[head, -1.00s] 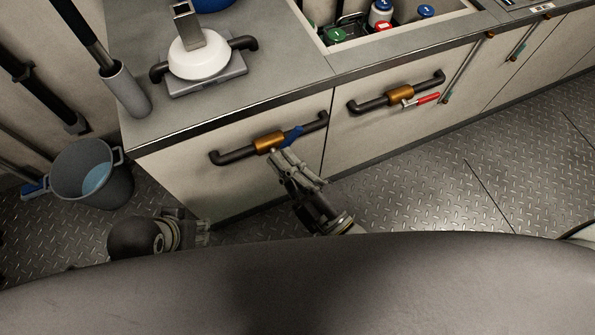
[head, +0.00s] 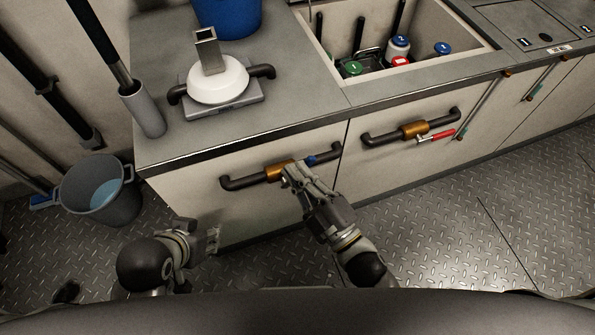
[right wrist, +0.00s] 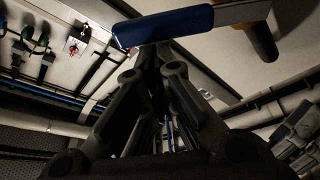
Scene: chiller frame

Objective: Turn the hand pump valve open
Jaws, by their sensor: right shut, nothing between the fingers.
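A brass valve (head: 281,171) with a blue lever (head: 311,160) sits on a dark pipe (head: 241,182) on the left cabinet front. The lever points right, roughly along the pipe, partly hidden by my gripper. My right gripper (head: 290,168) is shut and empty, its fingertips at the valve and lever. In the right wrist view the blue lever (right wrist: 170,24) lies across just beyond the fingertips; contact is unclear. A second brass valve (head: 413,130) with a red lever (head: 442,135) is on the right cabinet. My left gripper (head: 213,238) is low at the left; its jaw state is unclear.
The counter (head: 300,107) overhangs the valves and carries a white round fixture (head: 218,82) and a blue container (head: 228,15). An open bin (head: 395,60) holds capped items. A grey bucket (head: 100,190) stands at the left. The floor at right is clear.

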